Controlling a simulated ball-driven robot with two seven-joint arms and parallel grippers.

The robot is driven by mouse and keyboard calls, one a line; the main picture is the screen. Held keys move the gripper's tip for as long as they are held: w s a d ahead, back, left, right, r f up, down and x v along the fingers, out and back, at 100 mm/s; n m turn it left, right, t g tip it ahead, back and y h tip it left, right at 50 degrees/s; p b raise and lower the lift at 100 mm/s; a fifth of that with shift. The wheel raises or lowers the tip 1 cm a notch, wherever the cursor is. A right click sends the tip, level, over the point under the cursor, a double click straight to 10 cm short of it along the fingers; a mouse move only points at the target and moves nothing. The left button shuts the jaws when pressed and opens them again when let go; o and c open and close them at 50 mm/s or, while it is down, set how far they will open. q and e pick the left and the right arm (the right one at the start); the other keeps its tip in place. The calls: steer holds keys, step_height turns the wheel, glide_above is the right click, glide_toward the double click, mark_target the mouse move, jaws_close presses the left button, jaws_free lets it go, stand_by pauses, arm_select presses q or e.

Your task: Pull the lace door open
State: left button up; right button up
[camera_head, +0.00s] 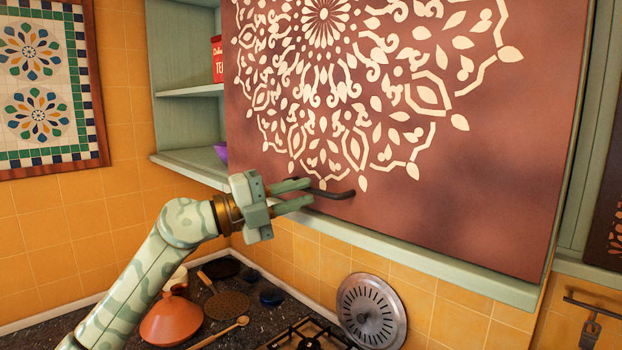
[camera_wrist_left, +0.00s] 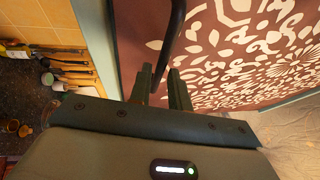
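The lace door (camera_head: 450,150) is a large reddish-brown panel with a cream lace pattern. It looks shut against the green wall cabinet. Its dark bar handle (camera_head: 340,194) is near the lower left edge. My left gripper (camera_head: 311,191) is at the left part of this handle, its two fingers apart. In the left wrist view the handle (camera_wrist_left: 174,45) runs down to the gap between the fingers (camera_wrist_left: 162,82), and the lace door (camera_wrist_left: 235,60) is behind. A gap seems to show beside the handle; contact is unclear. My right gripper is out of view.
Open green shelves (camera_head: 190,92) with a red tin (camera_head: 217,60) and a purple bowl (camera_head: 221,151) are left of the door. Below, the dark counter holds an orange tagine (camera_head: 171,320), utensils and a hob (camera_head: 310,340). A round metal lid (camera_head: 371,312) leans on the tiles.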

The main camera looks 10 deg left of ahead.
arm_select(q)
steer(key=shift+x, duration=1.2)
steer(key=shift+w+d, duration=0.15)
steer(key=shift+w, duration=0.1)
jaws_close()
steer(key=shift+s+p, duration=0.15)
steer(key=shift+p, duration=0.2)
